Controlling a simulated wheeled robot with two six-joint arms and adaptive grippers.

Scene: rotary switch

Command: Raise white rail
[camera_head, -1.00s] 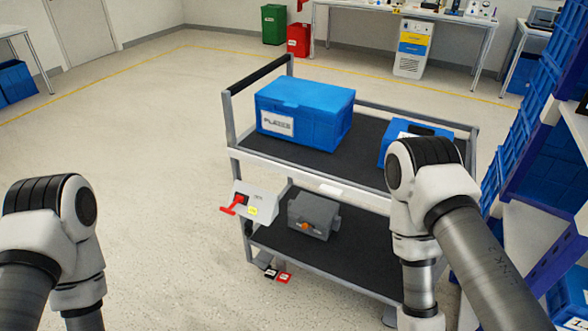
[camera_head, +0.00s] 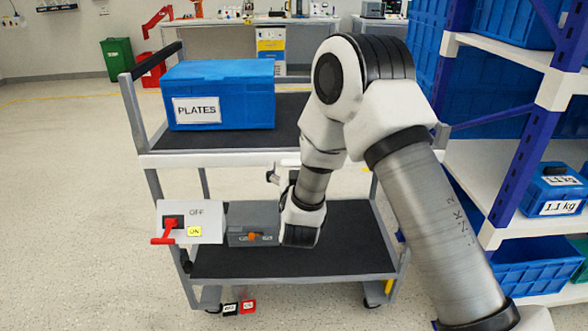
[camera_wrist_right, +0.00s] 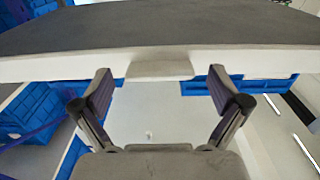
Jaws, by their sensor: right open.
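The white rail (camera_head: 220,158) runs along the front edge of the cart's upper shelf. In the wrist view, the rail (camera_wrist_right: 60,68) crosses the picture, with a pale grip-like tab (camera_wrist_right: 160,66) at its middle. My right gripper (camera_wrist_right: 160,78) is open and empty, its two fingers on either side of the tab, with gaps to it. In the head view, the right gripper (camera_head: 284,174) is small and partly hidden by my wrist, just below the rail. I cannot tell whether it touches the rail. My left gripper is out of view.
A blue PLATES crate (camera_head: 225,95) stands on the upper shelf. A switch box (camera_head: 192,222) with a red lever (camera_head: 168,232) and OFF and ON labels is at the front left. A grey box (camera_head: 253,222) is on the lower shelf. A blue rack (camera_head: 540,130) stands right.

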